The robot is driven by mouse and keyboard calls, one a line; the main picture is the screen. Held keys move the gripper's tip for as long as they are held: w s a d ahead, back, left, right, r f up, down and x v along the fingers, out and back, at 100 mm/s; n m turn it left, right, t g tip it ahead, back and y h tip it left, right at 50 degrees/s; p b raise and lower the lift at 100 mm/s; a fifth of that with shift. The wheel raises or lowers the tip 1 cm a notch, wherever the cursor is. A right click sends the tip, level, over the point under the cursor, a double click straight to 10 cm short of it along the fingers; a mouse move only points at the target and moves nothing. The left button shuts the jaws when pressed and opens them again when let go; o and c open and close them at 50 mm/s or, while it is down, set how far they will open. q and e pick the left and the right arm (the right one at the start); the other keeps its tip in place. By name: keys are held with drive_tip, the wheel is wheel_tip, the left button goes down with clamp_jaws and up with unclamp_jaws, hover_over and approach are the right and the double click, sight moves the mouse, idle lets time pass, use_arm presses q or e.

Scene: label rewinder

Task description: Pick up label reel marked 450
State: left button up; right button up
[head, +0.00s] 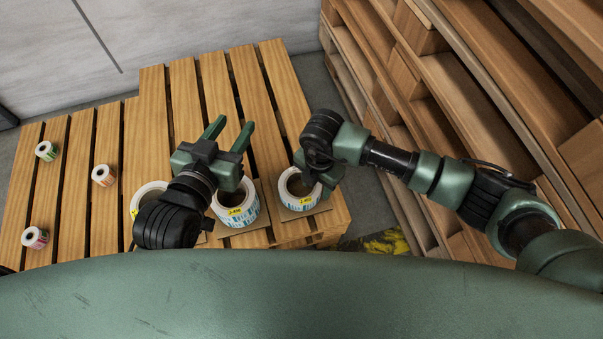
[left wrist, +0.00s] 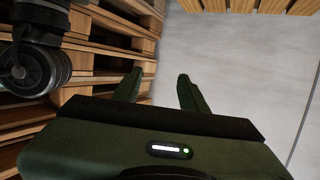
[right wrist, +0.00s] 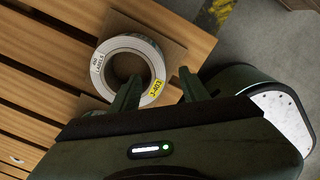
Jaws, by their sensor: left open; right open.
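Three large white label reels with yellow tags stand on the slatted pallet: a left reel (head: 137,205) partly behind my left arm, a middle reel (head: 236,213) and a right reel (head: 298,201). The middle tag seems to end in 450, but it is small. The right reel also shows in the right wrist view (right wrist: 101,65); its tag looks like 403. My right gripper (right wrist: 158,76) is open; its fingers appear either side of that reel's wall, contact unclear. It also shows in the head view (head: 321,183). My left gripper (head: 232,125) is open and empty, beyond the middle reel.
Several small label rolls (head: 103,175) stand on the left of the wooden pallet (head: 160,110). Stacked pallets (head: 440,75) rise on the right, close to my right arm. A pale wall (head: 60,50) is behind. Brown cardboard squares (right wrist: 180,55) lie under the large reels.

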sight(313, 195)
drive_tip(key=shift+s+f+b, duration=0.2)
drive_tip(key=shift+f+b, duration=0.15)
drive_tip(key=shift+f, duration=0.8)
drive_tip(key=f, duration=0.1)
drive_tip(key=f+b, duration=0.1)
drive_tip(key=f, duration=0.1)
drive_tip(key=f+b, duration=0.1)
drive_tip(key=shift+w+a+f, duration=0.1)
drive_tip(key=shift+a+f, duration=0.2)
drive_tip(key=shift+f, duration=0.15)
use_arm(q)
wheel_tip(313, 195, up, 14)
drive_tip(key=d+t+h, duration=0.2)
drive_tip(key=t+h, duration=0.1)
drive_tip(key=t, duration=0.5)
drive_tip(key=shift+s, duration=0.4)
use_arm(e)
clamp_jaws()
use_arm(q)
drive_tip(key=shift+a+r, duration=0.1)
